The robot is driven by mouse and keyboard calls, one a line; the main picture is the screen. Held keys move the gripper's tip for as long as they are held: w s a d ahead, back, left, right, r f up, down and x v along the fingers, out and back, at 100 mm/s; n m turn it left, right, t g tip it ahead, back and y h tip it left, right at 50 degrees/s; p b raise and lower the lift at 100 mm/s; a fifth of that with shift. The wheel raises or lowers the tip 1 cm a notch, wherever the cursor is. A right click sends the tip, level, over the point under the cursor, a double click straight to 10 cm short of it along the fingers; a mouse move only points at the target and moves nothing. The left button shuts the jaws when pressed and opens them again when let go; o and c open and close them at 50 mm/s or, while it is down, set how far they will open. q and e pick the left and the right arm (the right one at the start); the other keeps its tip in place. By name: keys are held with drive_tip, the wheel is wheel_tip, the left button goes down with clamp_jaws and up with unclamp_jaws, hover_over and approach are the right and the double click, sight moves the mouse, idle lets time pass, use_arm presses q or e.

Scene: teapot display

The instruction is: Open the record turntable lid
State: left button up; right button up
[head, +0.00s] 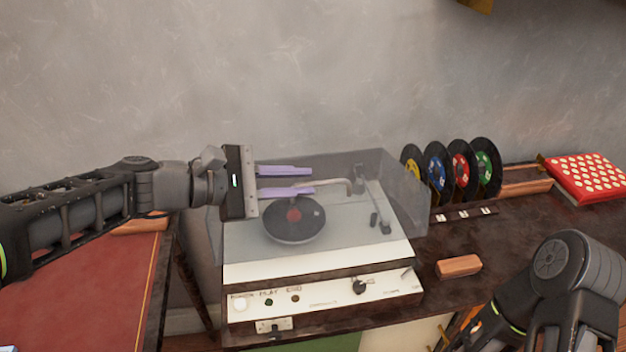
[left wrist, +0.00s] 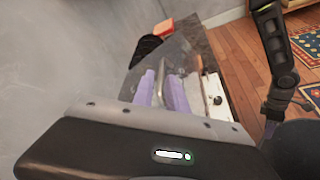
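The record turntable (head: 320,262) stands on a dark cabinet, with a black record (head: 295,222) on its deck. Its clear lid (head: 405,195) rises above the deck, seemingly tilted up toward the wall; its exact angle is hard to tell. My left gripper (head: 314,180) is over the rear left of the turntable, its two lavender fingers apart. In the left wrist view the fingers (left wrist: 160,92) show a gap with the lid's clear panel (left wrist: 180,50) close by. I cannot tell whether they touch it. My right gripper's end (left wrist: 272,115) is small and dark at the right of that view.
Several records (head: 462,170) stand upright right of the turntable. A red dotted box (head: 588,178) lies at the far right. A wooden block (head: 459,266) lies beside the turntable. My right arm (head: 570,270) is at lower right. A red-topped table (head: 80,290) is at left.

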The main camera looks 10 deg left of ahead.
sight(312, 183)
use_arm(q)
drive_tip(key=shift+x, duration=1.6)
drive_tip(key=shift+c, duration=0.4)
clamp_jaws()
drive_tip(key=shift+a, duration=0.1)
